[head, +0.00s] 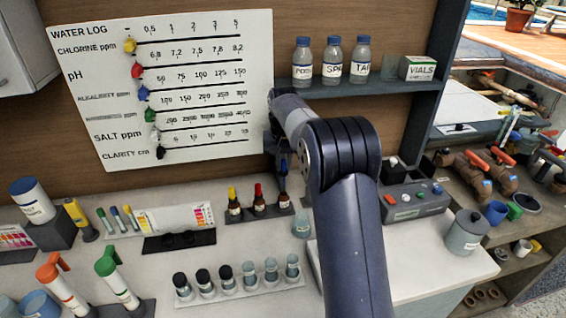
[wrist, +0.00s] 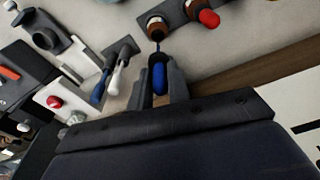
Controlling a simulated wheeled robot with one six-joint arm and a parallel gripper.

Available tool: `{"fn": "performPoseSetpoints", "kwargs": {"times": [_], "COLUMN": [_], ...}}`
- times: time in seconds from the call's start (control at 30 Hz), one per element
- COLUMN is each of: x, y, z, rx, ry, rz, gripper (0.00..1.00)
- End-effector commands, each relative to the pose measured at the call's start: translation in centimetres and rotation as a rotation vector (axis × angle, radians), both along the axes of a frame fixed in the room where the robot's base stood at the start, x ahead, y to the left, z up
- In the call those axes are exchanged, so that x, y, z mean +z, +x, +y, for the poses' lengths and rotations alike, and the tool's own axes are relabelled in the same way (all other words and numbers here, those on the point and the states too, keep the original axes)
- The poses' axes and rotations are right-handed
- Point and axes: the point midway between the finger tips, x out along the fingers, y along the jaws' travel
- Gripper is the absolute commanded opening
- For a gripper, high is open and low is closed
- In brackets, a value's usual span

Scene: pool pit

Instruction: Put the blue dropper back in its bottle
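The blue dropper (wrist: 158,77) is between the two fingers of my gripper (wrist: 160,80) in the wrist view, its dark tip pointing at the bottles. It shows small in the head view (head: 283,166), upright above the rack. My gripper is shut on it; in the head view my arm hides much of the gripper. The open brown bottle (wrist: 157,27) is just beyond the dropper tip in the wrist view. In the head view it is the rightmost bottle (head: 283,200) in the dark rack (head: 258,214). The dropper appears above the bottle; the exact gap is unclear.
A red-topped bottle (head: 259,198) and a yellow-topped bottle (head: 233,200) stand left in the rack. Several vials (head: 227,279) stand in front. A clear jar (head: 301,226) is close by on the right. A control box (head: 414,202) sits farther right. A shelf (head: 345,88) runs behind.

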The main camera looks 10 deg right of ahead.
Motion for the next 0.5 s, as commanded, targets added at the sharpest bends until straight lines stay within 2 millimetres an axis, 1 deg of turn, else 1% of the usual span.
{"fn": "performPoseSetpoints", "kwargs": {"times": [0.03, 0.13, 0.5], "x": [-0.98, -1.57, -1.64], "y": [-0.01, -0.02, -0.04], "z": [0.02, 0.02, 0.03], "rx": [0.000, 0.000, 0.001], "ry": [0.000, 0.000, 0.000], "rz": [0.000, 0.000, 0.000], "gripper": [0.13, 0.13, 0.13]}}
